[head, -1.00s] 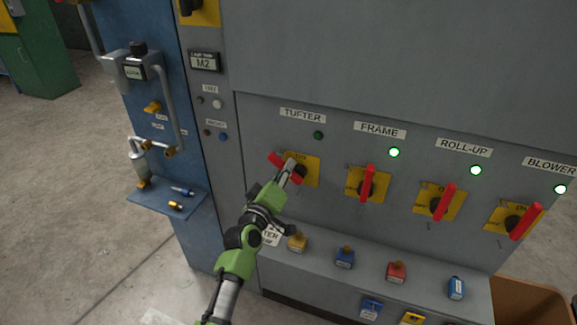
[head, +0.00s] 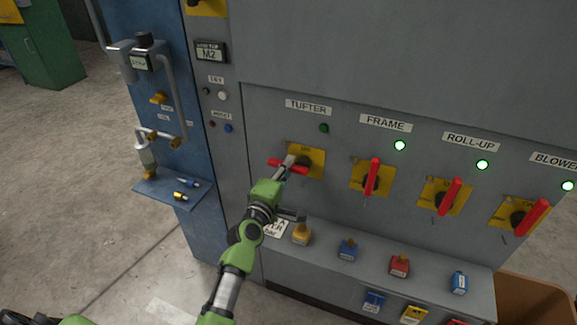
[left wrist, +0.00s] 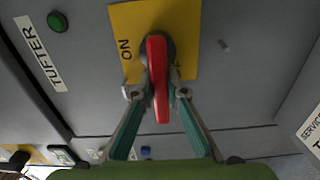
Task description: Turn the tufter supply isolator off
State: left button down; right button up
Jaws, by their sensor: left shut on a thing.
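The TUFTER isolator is a red handle (head: 273,162) on a yellow plate (head: 314,161) in the head view, at the left of a row of switches. Its handle lies nearly level there, while the other handles stand closer to upright. The lamp (head: 324,128) above it is dark green and unlit. My left gripper (head: 287,166) is shut on the red handle and hides its middle. In the left wrist view the red handle (left wrist: 158,70) stands between the two fingertips, over the yellow plate (left wrist: 186,30) marked ON. My right gripper is out of view.
FRAME (head: 373,177), ROLL-UP (head: 449,196) and BLOWER (head: 531,217) isolators sit to the right with lit lamps. A ledge below holds several padlocks, such as a yellow one (head: 301,235). A blue panel with pipes (head: 185,130) stands left. Open floor lies at lower left.

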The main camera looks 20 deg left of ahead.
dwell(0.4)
pick_arm(q)
jog(key=c, duration=2)
grip_release()
jog(key=s, duration=1.2)
jog(key=shift+a, duration=0.25)
jog(key=shift+f, duration=0.1)
